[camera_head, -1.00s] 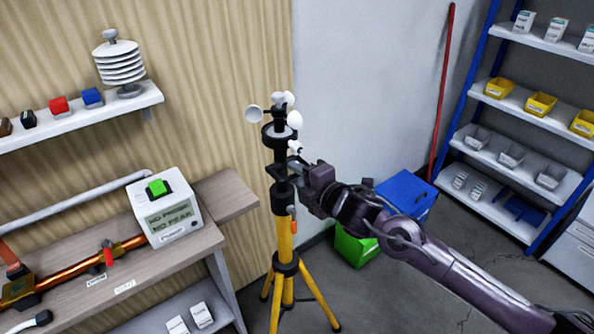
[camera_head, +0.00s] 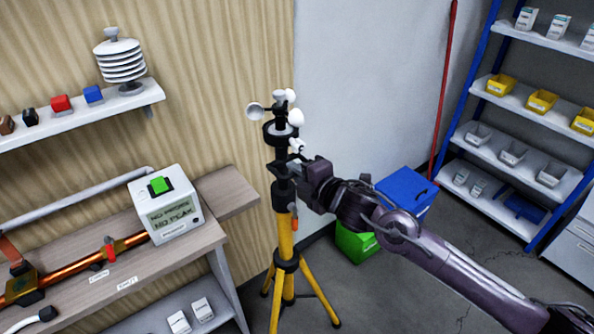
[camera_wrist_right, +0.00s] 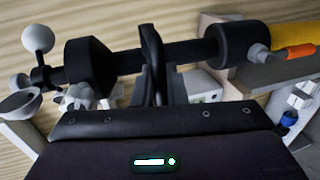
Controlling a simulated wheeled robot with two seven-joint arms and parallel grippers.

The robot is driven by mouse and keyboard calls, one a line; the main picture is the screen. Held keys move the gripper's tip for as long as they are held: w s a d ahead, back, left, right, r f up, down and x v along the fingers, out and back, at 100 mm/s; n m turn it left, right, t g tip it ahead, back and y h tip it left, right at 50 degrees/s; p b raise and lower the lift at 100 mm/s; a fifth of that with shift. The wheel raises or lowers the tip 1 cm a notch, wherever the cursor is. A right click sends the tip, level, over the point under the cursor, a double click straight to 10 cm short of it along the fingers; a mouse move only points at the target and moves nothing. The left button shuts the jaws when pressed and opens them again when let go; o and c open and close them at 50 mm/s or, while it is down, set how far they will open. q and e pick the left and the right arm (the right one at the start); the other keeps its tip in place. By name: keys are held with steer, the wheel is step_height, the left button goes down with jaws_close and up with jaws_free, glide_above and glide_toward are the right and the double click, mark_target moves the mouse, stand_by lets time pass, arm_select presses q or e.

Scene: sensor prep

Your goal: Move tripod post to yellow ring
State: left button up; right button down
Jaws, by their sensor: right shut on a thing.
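The tripod post (camera_head: 282,200) stands upright in front of the wood-panelled wall. Its upper part is black, with white wind cups (camera_head: 279,98) on top, and its lower tube and legs (camera_head: 285,245) are yellow. My right gripper (camera_head: 290,172) reaches in from the right and is shut on the upper black part of the post. In the right wrist view the black post (camera_wrist_right: 190,52) runs across the picture, with the fingers (camera_wrist_right: 154,80) at its middle. A yellow ring on the floor is not visible. My left gripper is not in view.
A workbench (camera_head: 228,190) with a white display box (camera_head: 166,205) stands close left of the post. Blue (camera_head: 407,190) and green (camera_head: 355,243) bins stand behind my right arm. A blue-framed shelf rack (camera_head: 520,150) is at the right. Grey floor is open at the lower right.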

mark_target(299, 118)
step_height(299, 118, up, 15)
steer(key=p, duration=0.6)
steer(key=shift+f, duration=0.15)
steer(key=c, duration=1.6)
jaws_free()
steer(key=shift+f, duration=0.25)
